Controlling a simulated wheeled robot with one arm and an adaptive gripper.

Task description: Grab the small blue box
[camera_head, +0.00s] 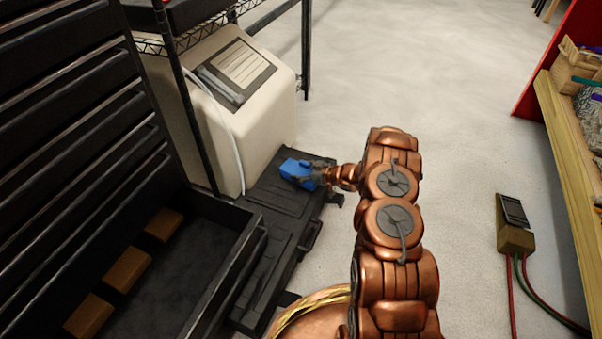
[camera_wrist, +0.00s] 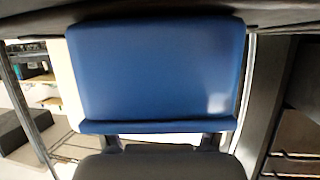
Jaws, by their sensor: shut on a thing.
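The small blue box (camera_head: 298,172) is at the end of my arm in the head view, above or on the black case (camera_head: 270,205); I cannot tell whether it touches the case. My gripper (camera_head: 312,174) is shut on the blue box. In the wrist view the blue box (camera_wrist: 160,72) fills most of the middle, close to the camera. Dark gripper parts (camera_wrist: 160,145) show just below its lower edge. The fingertips are partly hidden by the box.
A beige machine (camera_head: 225,95) stands behind the case, under a wire rack. A black cabinet with an open drawer (camera_head: 170,285) holding brown blocks is at the left. A wooden bench (camera_head: 565,130) and a foot pedal (camera_head: 514,222) are at the right. The middle floor is clear.

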